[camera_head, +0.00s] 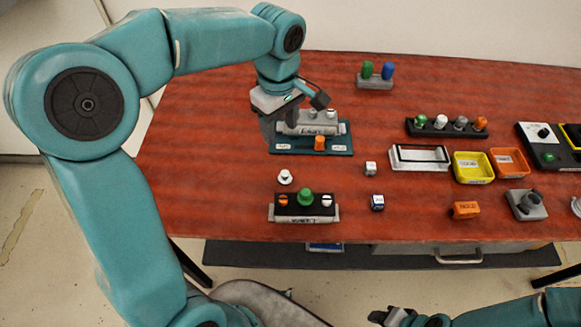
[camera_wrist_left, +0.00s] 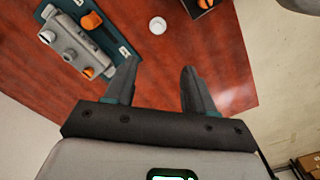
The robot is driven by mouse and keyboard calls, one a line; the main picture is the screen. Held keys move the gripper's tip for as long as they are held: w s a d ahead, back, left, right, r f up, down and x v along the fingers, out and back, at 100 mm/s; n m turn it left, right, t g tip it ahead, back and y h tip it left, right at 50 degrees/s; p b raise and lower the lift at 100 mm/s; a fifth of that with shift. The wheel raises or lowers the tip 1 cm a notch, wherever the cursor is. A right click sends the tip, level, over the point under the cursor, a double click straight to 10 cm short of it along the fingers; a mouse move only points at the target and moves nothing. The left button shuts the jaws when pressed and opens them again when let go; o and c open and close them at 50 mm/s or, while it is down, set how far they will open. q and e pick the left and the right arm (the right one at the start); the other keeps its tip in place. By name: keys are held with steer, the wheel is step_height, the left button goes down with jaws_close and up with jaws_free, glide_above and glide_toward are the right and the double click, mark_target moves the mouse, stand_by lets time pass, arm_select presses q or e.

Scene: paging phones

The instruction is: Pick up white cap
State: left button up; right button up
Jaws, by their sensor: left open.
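A small white cap (camera_head: 285,177) stands on the red table, behind the front panel with the green knob. It also shows in the left wrist view (camera_wrist_left: 157,25), beyond my fingertips and apart from them. My left gripper (camera_head: 288,118) is open over the back-left of the table, by the blue-green tray. In the left wrist view its two fingers (camera_wrist_left: 160,68) are spread with nothing between them. My right gripper (camera_head: 398,317) shows only in part at the bottom edge of the head view, off the table front; its jaws are unclear.
The blue-green tray (camera_head: 341,145) holds a grey device and an orange cap (camera_head: 319,143). The front panel (camera_head: 291,212) carries a green knob. A rack (camera_head: 445,130) holds several coloured caps. Small cubes, a yellow bin (camera_head: 473,167) and an orange bin stand to the right. Table around the white cap is clear.

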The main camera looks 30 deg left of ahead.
arm_select(q)
steer(key=w+f, duration=0.1)
steer(key=f, duration=0.1)
glide_above(284, 173)
step_height(284, 173, down, 8)
steer(key=shift+w+a+f, duration=0.1)
steer(key=shift+w+f, duration=0.05)
steer(key=shift+f, duration=0.35)
steer(key=shift+s+f, duration=0.15)
steer(key=shift+s, duration=0.15)
steer(key=f, duration=0.1)
steer(key=f+p, duration=0.1)
steer(key=f, duration=0.1)
steer(key=w+f, duration=0.1)
steer(key=f, duration=0.1)
steer(key=shift+s, duration=0.4)
steer(key=shift+w, duration=0.25)
steer(key=c, duration=0.9)
jaws_close()
steer(key=shift+s, duration=0.15)
arm_select(e)
steer(key=shift+w+r, duration=0.25)
steer(key=shift+r, duration=0.35)
